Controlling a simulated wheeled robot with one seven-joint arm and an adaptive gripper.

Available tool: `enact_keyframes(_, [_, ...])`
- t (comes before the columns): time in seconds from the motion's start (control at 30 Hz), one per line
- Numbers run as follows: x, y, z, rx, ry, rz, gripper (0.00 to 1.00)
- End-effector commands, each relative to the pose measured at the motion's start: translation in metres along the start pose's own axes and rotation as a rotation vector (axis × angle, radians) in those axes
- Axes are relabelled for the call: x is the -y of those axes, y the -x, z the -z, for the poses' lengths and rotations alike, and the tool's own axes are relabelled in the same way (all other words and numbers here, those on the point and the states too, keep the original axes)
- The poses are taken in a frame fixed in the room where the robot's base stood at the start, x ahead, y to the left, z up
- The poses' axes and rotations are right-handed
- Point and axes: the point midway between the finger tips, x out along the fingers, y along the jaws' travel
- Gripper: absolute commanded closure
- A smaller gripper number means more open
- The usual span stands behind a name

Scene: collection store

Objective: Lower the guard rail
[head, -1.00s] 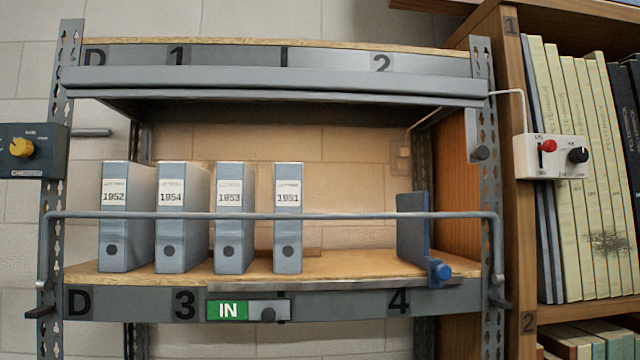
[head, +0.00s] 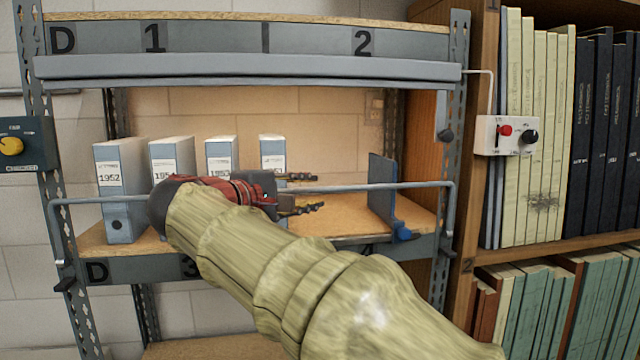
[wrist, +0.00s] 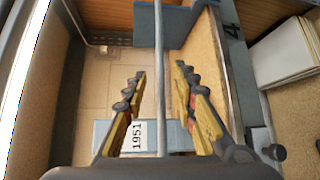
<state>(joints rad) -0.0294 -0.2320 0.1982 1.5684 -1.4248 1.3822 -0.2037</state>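The guard rail (head: 365,187) is a thin grey bar running across the front of the shelf, above the shelf board, with bent ends going down at both uprights. My gripper (head: 305,193) is open at the middle of the rail. In the wrist view the rail (wrist: 159,60) runs between the two open fingers of my gripper (wrist: 158,82), and a gap shows on each side of it. My arm hides part of the rail's left half and most of the shelf's front edge.
Several grey binders stand behind the rail, among them 1952 (head: 120,190) and 1951 (wrist: 138,135). A blue bookend (head: 382,190) stands to the right. A grey hood (head: 250,68) crosses above. A switch box (head: 507,135) hangs at right.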

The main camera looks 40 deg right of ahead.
Motion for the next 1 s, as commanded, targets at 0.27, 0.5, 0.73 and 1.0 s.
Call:
enact_keyframes(0.27, [0.000, -0.043, -0.001, 0.003, 0.002, 0.003, 0.72])
enact_keyframes(0.5, [0.000, -0.062, -0.001, -0.001, 0.000, 0.002, 0.72])
enact_keyframes(0.73, [0.001, -0.064, 0.000, -0.002, -0.001, 0.002, 0.72])
enact_keyframes(1.0, [0.001, -0.063, 0.000, -0.002, -0.001, 0.002, 0.84])
